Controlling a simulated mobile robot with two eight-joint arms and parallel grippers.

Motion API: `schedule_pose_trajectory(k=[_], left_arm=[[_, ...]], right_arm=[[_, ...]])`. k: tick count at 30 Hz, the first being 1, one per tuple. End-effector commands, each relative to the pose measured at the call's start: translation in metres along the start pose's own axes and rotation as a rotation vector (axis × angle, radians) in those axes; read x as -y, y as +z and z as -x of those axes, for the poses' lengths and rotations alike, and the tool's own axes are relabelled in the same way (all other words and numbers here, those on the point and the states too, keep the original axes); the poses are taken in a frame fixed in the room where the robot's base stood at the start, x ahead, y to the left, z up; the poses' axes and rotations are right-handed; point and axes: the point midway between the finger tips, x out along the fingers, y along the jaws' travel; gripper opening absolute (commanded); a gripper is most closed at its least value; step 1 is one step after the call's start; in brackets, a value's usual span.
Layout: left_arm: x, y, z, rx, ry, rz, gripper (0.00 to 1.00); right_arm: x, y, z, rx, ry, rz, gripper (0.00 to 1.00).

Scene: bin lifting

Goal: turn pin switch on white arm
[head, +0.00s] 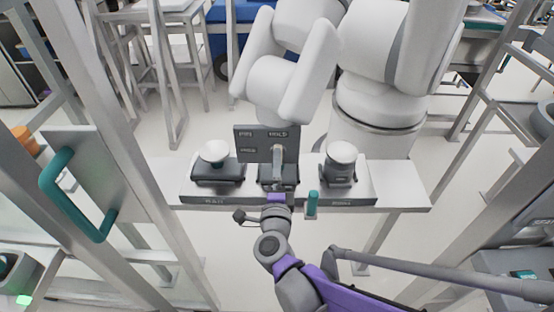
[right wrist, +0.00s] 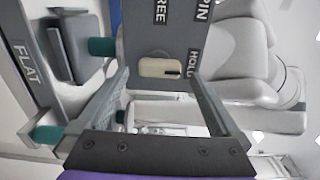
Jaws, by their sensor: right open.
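The white arm (head: 290,80) stands behind the bench. A dark grey panel (head: 248,150) with labels is mounted below its jointed end. In the right wrist view the panel (right wrist: 215,45) reads FREE, PIN and HOLD and carries a small beige switch knob (right wrist: 160,67). My right gripper (right wrist: 159,82) is open, with its two fingers apart on either side of the knob. I cannot tell whether they touch the panel. In the head view my right gripper (head: 277,168) reaches up to the panel and hides the knob. My left gripper is not in view.
A bench (head: 405,183) holds a tray labelled FLAT, with white-topped dark fixtures (head: 216,168) and (head: 340,170) on either side of the panel. A teal peg (head: 312,203) stands at its front. Metal frame posts (head: 110,130) and a teal handle (head: 75,200) stand at left.

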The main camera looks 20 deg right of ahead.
Motion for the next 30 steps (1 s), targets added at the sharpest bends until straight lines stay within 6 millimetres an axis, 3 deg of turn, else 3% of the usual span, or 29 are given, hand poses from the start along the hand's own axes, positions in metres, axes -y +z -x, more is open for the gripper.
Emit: schedule_pose_trajectory(k=[6,12,30], left_arm=[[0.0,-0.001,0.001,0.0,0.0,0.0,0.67],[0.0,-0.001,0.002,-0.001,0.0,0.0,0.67],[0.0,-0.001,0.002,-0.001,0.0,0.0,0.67]], right_arm=[[0.0,0.001,0.043,0.004,0.001,-0.001,1.0],[0.0,0.0,0.062,0.001,0.0,-0.001,1.0],[0.002,0.001,0.064,0.009,-0.003,0.008,1.0]])
